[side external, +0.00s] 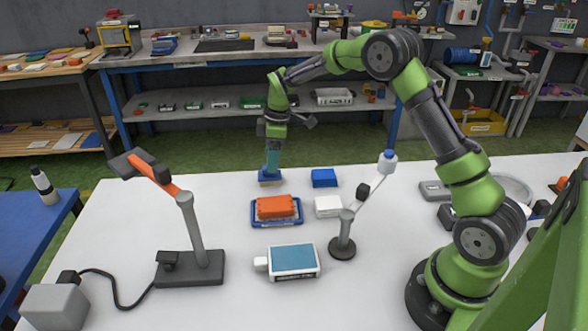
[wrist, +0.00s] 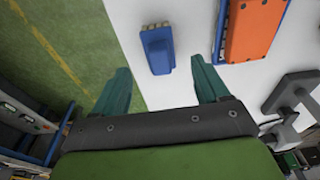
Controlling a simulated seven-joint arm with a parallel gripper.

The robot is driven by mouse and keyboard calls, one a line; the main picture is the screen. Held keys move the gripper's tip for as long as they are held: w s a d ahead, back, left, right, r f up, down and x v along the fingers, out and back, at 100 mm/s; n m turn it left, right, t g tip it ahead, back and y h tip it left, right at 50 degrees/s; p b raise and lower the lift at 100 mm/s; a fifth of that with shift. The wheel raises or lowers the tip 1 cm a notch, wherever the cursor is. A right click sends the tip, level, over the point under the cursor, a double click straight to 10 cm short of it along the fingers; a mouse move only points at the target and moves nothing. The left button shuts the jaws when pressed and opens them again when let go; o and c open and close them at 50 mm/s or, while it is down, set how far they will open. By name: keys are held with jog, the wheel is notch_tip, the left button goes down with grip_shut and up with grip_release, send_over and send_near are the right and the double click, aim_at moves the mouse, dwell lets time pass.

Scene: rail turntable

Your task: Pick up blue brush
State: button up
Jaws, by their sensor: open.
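The blue brush (side external: 269,178) lies near the far edge of the white table, and a tan strip shows along its lower side. In the wrist view the blue brush (wrist: 158,52) sits ahead of the fingertips, between their lines. My gripper (side external: 272,164) points down over the brush in the side view. Whether it touches the brush cannot be told there. In the wrist view my gripper (wrist: 159,76) has its two teal fingers wide apart with nothing between them.
An orange block on a blue tray (side external: 256,222) is in front of the brush; the tray also shows in the wrist view (wrist: 224,32). A blue block (side external: 324,178) and white block (side external: 328,206) lie to the right. Lamp-like stands (side external: 200,235) (side external: 343,243) rise nearby.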

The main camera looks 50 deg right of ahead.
jog(key=shift+w+a+f, duration=0.15)
jog(key=shift+f, duration=0.9)
jog(key=shift+w+a+f, duration=0.1)
jog(key=shift+f, duration=0.95)
jog(key=shift+w+a+f, duration=0.15)
jog(key=shift+f, duration=0.9)
jog(key=shift+c, duration=0.3)
jog(key=c, duration=1.1)
jog(key=shift+r, duration=0.15)
jog(key=shift+r, duration=0.55)
notch_tip(320, 180, up, 3)
jog(key=shift+f, duration=0.2)
jog(key=s, duration=0.5)
jog(key=s+a, duration=0.1)
jog(key=s, duration=0.4)
jog(key=s+r, duration=0.1)
jog(key=s, duration=0.5)
jog(key=shift+a, duration=0.4)
